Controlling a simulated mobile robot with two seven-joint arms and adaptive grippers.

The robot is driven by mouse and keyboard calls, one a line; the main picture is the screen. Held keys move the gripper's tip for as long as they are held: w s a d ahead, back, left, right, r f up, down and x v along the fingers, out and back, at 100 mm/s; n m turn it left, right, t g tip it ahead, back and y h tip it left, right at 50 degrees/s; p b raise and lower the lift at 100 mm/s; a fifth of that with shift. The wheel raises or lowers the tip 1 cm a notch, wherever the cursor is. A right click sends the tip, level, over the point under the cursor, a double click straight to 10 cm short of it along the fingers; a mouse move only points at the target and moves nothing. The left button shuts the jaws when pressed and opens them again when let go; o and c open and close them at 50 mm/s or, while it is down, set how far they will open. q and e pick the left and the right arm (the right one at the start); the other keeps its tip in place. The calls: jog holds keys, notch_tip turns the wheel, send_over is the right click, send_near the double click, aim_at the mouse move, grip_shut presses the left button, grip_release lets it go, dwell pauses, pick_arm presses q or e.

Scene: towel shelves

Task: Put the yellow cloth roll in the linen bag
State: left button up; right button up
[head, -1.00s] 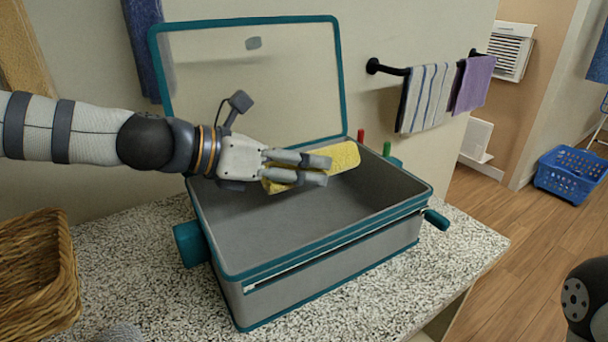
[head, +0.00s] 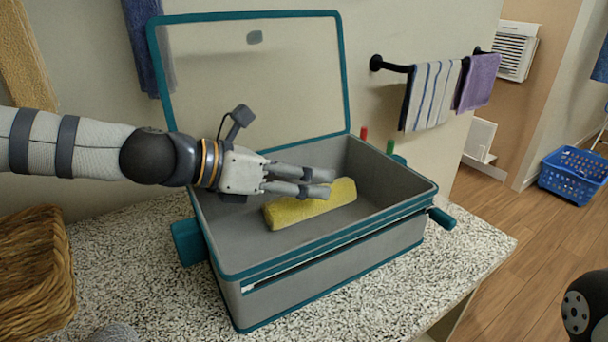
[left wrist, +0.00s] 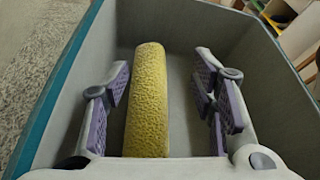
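The yellow cloth roll (head: 310,206) lies on the floor of the grey linen bag (head: 335,257), which has teal edges and a raised lid. In the left wrist view the roll (left wrist: 148,100) lies between the spread fingers, apart from both, nearer the left one. My left gripper (head: 325,184) is open and empty, just above the roll inside the bag opening. It also shows in the left wrist view (left wrist: 165,105). My right gripper cannot be seen; only a dark part of my body shows at the lower right edge of the head view.
The bag stands on a speckled counter (head: 140,275). A wicker basket (head: 35,275) is at the left. Towels (head: 432,95) hang on a black rail at the right. A blue laundry basket (head: 573,174) stands on the floor.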

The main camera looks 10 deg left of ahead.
pick_arm(q)
jog(key=shift+r, duration=0.4)
jog(key=shift+s+a+r+p, duration=0.35)
jog(key=shift+a+r+p, duration=0.1)
jog(key=shift+r, duration=0.15)
jog(key=shift+s+a+r+p, duration=0.3)
jog(key=shift+a+r, duration=0.1)
jog(key=shift+r, duration=0.15)
jog(key=f+p+v, duration=0.1)
jog(key=p+v, duration=0.2)
jog(key=v, duration=0.6)
jog(key=shift+s+a, duration=0.25)
jog(key=shift+a, duration=0.05)
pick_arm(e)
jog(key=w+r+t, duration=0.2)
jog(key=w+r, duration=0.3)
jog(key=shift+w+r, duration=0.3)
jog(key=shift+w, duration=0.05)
pick_arm(q)
jog(key=shift+r, duration=0.1)
